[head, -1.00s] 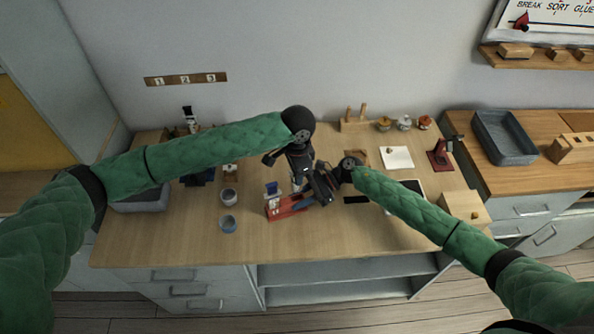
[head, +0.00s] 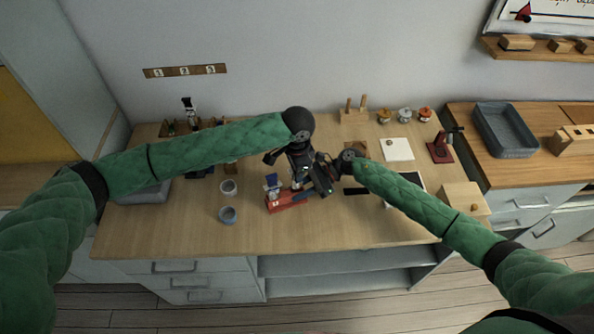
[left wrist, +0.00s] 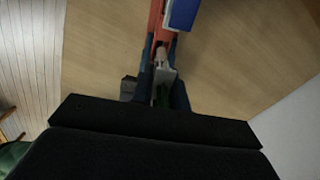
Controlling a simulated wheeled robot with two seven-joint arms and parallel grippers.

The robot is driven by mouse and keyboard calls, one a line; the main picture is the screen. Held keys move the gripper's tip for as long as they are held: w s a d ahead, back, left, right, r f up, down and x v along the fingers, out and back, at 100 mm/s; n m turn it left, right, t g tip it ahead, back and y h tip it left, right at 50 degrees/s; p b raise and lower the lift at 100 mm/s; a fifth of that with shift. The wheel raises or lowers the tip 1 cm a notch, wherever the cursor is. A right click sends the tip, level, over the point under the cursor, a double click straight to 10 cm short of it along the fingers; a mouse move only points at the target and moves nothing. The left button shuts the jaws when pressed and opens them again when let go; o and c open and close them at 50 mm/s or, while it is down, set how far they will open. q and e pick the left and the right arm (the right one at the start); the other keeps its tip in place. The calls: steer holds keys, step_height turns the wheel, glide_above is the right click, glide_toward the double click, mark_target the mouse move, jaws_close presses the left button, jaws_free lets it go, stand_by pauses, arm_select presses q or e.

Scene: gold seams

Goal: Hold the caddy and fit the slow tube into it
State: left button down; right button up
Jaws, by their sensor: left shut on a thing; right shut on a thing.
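The red caddy (head: 290,204) lies on the wooden table near the middle of the head view, with a blue and white piece (head: 271,183) standing at its left end. My left gripper (head: 303,190) comes down from above and is shut on the caddy's right part. In the left wrist view the red caddy (left wrist: 157,18) runs up from between the dark fingers, beside a blue block (left wrist: 182,14). My right gripper (head: 320,184) is right beside the left one, shut on what seems to be the slow tube, largely hidden by the grippers. I cannot tell whether it touches the caddy.
A white pad (head: 398,149), a dark red stand (head: 440,150) and a wooden box (head: 465,200) are at the right. Small jars (head: 404,115) line the back. The table front is clear.

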mark_target(297, 187)
arm_select(q)
steer(key=shift+f, duration=2.1)
stand_by(3.1)
steer(key=c, duration=1.3)
jaws_free()
steer(key=shift+r, duration=0.1)
steer(key=shift+r, duration=6.35)
